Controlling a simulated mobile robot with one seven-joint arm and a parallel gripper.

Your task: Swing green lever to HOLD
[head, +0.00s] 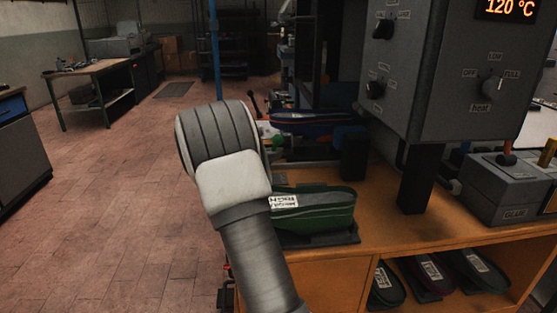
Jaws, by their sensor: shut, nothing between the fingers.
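A small green knob (277,141) shows just right of my arm, at the left side of the press. It looks like the end of the green lever; the rest of that lever is hidden or too small to make out. I cannot read any HOLD marking. My arm rises from the bottom centre and bends in front of the press. My gripper is not visible, so its distance from the green knob cannot be told.
A grey control box (440,75) with knobs and a 120 °C display hangs over the orange bench (420,235). A grey glue box (505,187) stands at right. Open tiled floor (125,215) lies left.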

